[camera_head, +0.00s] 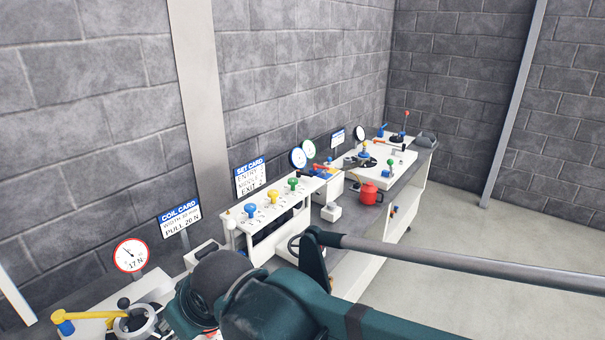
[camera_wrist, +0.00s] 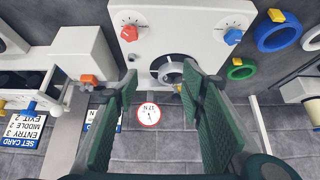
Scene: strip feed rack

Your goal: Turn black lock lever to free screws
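In the head view a white rack (camera_head: 281,219) carries a blue (camera_head: 251,210), a yellow (camera_head: 272,196) and a green (camera_head: 293,184) screw knob along its top. I cannot make out a black lock lever on it; my arm covers part of the rack's front and right. In the wrist view my gripper (camera_wrist: 160,72) is open and empty, its two green-padded fingers spread wide. The view is upside down. A white panel with a round grey hub (camera_wrist: 172,72) shows beyond the fingertips. The rack's blue knob (camera_wrist: 31,106) is at the left edge.
The set card (camera_head: 250,177) and coil card (camera_head: 180,218) stand behind the bench. A gauge (camera_head: 131,255) reads 17 N above a yellow-handled device (camera_head: 85,317). The floor at right is clear.

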